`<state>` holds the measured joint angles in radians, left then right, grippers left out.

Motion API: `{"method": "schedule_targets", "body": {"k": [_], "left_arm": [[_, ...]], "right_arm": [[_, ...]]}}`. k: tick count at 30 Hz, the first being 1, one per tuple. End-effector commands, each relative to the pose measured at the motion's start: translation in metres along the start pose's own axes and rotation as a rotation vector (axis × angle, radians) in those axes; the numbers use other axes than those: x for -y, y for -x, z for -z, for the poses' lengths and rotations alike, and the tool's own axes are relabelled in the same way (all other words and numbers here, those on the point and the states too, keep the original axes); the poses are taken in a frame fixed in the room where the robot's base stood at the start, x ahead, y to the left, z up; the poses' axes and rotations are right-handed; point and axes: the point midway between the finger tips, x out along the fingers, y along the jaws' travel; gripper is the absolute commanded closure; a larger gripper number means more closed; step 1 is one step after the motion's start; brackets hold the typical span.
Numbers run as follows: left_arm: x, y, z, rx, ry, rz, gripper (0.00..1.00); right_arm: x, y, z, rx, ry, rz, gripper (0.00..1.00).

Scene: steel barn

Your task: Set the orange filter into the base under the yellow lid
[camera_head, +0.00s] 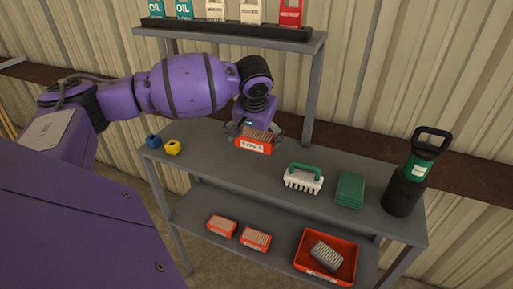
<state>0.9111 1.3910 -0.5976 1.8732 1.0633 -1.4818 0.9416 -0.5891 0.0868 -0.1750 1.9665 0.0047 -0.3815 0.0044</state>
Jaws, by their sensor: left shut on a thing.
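My left gripper (256,132) is over the middle of the grey workbench (225,165). It points down and is shut on an orange filter (254,147) with a white label on its front. The gripper covers part of the filter's top. I cannot tell whether the filter touches the bench top. My right gripper is not in view.
A green-handled brush (303,179), green pads (350,190) and a dark canister (404,189) stand right. The lower shelf holds two orange filters (221,225) and a red tray (348,273).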

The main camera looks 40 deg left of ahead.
Motion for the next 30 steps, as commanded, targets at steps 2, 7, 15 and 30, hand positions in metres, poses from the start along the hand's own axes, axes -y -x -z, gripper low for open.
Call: {"method": "schedule_targets", "body": {"k": [2,7,15,30], "left_arm": [[0.002,-0.014,0.003,0.001,0.001,0.000,0.36],[0.004,-0.025,0.007,-0.003,0.000,-0.001,0.36],[0.004,-0.057,0.000,0.001,-0.002,0.001,0.36],[0.002,-0.066,-0.003,-0.003,-0.001,0.000,0.02]], "right_arm": [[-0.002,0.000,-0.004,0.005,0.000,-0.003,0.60],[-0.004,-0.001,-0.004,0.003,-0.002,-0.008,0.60],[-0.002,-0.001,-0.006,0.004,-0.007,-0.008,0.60],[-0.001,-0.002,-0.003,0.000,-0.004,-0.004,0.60]]}}
